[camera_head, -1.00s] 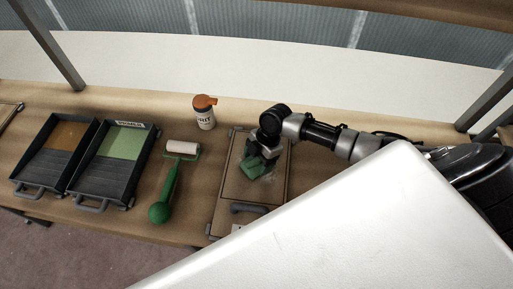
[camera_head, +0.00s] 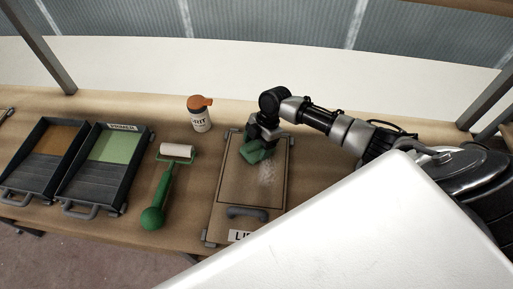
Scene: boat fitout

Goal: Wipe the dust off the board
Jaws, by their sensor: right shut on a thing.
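The board (camera_head: 232,190) is a flat brown panel on the bench, with a dark handle near its front edge and a partly hidden label below. A patch of pale dust (camera_head: 268,174) shows on its right half. My right gripper (camera_head: 257,146) is shut on a green cloth or sponge (camera_head: 252,154) over the far part of the board, just beyond the dust. I cannot tell whether the green piece touches the surface. My left gripper is not in view.
A paint roller (camera_head: 167,180) with a green handle lies left of the board. Two dark trays, one with orange (camera_head: 55,136) and one with green (camera_head: 116,146), stand further left. An orange-capped bottle (camera_head: 200,116) stands behind. A large white surface covers the lower right.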

